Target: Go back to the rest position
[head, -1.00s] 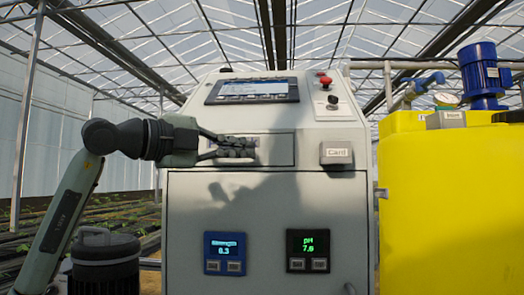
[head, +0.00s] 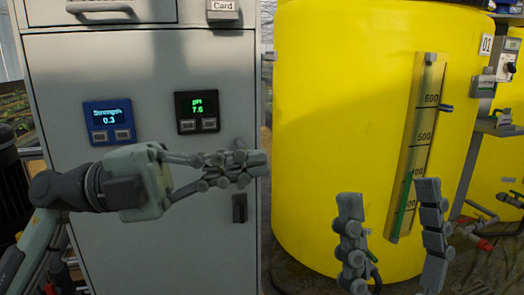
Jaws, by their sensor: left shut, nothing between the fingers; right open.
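My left gripper (head: 250,165) is shut and empty. It points right in front of the grey cabinet (head: 70,175), below the two small displays. My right gripper (head: 392,195) is open and empty, its fingers pointing up in front of the yellow tank (head: 320,120). Its arm is out of view below.
The cabinet carries a blue strength display (head: 109,120) reading 0.3 and a black pH display (head: 197,111) reading 7.6. A dark door handle (head: 240,208) is just below my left gripper. The tank has a level scale (head: 417,148). Pipes (head: 490,230) run at the far right.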

